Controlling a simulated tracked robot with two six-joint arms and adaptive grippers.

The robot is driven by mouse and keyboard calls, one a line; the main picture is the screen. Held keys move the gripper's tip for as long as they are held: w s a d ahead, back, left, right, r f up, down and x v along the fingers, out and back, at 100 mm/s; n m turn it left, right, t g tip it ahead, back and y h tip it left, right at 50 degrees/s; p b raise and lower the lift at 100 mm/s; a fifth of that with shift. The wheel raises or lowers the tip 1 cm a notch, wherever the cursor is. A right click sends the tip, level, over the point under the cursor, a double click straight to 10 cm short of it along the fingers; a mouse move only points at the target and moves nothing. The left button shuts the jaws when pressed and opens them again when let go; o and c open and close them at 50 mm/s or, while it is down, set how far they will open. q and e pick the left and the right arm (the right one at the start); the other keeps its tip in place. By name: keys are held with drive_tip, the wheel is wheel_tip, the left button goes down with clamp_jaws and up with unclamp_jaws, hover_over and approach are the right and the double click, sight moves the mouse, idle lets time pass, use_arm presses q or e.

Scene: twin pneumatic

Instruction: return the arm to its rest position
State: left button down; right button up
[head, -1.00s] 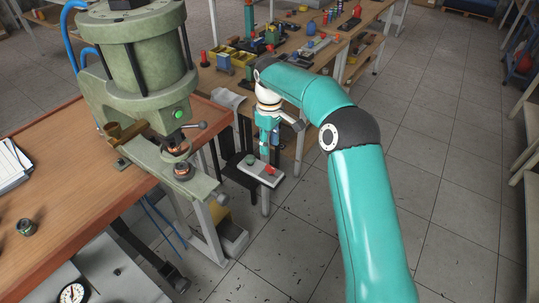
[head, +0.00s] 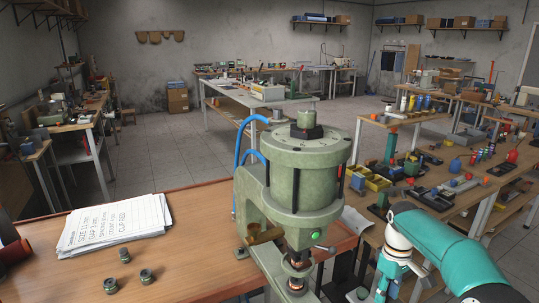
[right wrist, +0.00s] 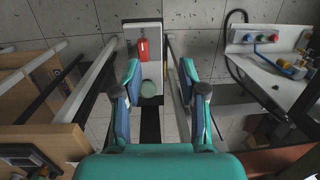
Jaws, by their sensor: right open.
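My right arm (head: 445,250) is teal and comes in at the lower right of the head view, bent at its elbow, with its white wrist pointing down beside the green press. My right gripper (right wrist: 160,85) is open in the right wrist view, its two fingers apart with nothing held between them. Beyond the fingers is a pale plate (right wrist: 151,50) with a red part (right wrist: 142,49) and a round green button (right wrist: 148,88). The fingers look apart from it. My left gripper is not in view.
The green press (head: 295,185) stands on the wooden bench's edge, left of my right arm. Papers (head: 115,225) and several small dark parts (head: 124,256) lie on the bench. A cluttered workbench (head: 460,195) stands behind my arm. In the wrist view, a panel with knobs (right wrist: 270,45) is at right.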

drive_tip(key=s+a+f+g+y+p, duration=0.1)
drive_tip(key=s+a+f+g, duration=0.1)
drive_tip(key=s+a+f, duration=0.5)
drive_tip(key=s+a+f+g+y, duration=0.1)
drive_tip(key=s+a+f, duration=0.45)
drive_tip(key=f, duration=0.35)
drive_tip(key=s+a+f+m+t+y, duration=0.1)
drive_tip(key=s+a+f+m+t, duration=0.1)
drive_tip(key=s, duration=0.5)
drive_tip(key=s+a+f+m+t, duration=0.2)
drive_tip(key=s+a+f+m, duration=0.3)
drive_tip(key=s+a, duration=0.1)
drive_tip(key=shift+s+a+t+y+p, duration=0.4)
drive_tip(key=shift+s, duration=0.3)
drive_tip(key=shift+f, duration=0.1)
idle(3.5)
